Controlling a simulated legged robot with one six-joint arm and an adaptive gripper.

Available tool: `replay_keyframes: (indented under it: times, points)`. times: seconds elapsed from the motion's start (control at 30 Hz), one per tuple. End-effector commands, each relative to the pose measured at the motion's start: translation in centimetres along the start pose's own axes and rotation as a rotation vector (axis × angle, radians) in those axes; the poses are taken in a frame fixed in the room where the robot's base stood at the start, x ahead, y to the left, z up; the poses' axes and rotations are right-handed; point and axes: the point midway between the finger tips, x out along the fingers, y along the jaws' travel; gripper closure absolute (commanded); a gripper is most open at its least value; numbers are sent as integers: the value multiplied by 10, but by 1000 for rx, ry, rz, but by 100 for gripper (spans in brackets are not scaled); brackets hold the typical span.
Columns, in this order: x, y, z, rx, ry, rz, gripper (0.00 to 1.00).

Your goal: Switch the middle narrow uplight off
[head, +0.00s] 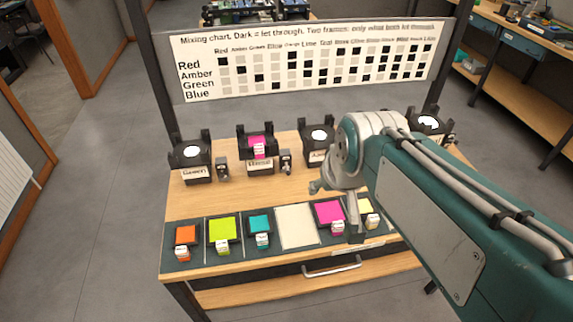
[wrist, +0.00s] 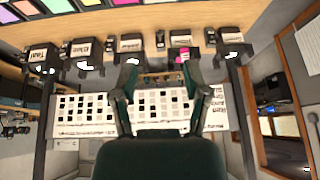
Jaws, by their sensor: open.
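Several black uplights stand in a row along the back of the wooden table. In the head view the far-left one (head: 192,160) and the one at the middle (head: 318,145) show bright white tops; the one between them (head: 258,155) carries a magenta piece. Small switch boxes (head: 222,171) (head: 286,163) stand beside the uplights. The far-right uplight (head: 430,124) is partly visible; my arm hides the space before it. I cannot read which is the middle narrow one. My gripper (head: 336,212) is open and empty above the table's right half; its spread fingers also show in the wrist view (wrist: 160,67).
Colour filters (head: 222,228) with labelled tabs lie on a dark strip at the table's front, around a blank pale card (head: 297,226). A mixing chart (head: 310,65) hangs between posts behind the uplights. A drawer handle (head: 332,267) sticks out in front. Bare wood lies between strip and uplights.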

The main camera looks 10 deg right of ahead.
Motion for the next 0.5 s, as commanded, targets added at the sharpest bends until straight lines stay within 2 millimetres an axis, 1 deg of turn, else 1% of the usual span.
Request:
replay_keyframes:
  times: [0.03,0.1,0.27,0.37,0.47,0.5]
  points:
    - [10,0,-14,5,-10,-5,40]
    - [23,0,-32,9,-15,-11,40]
    - [58,-1,-72,23,-26,-25,40]
    - [84,0,-95,34,-32,-33,40]
    - [113,1,-115,43,-39,-38,40]
    - [125,2,-123,48,-41,-41,40]
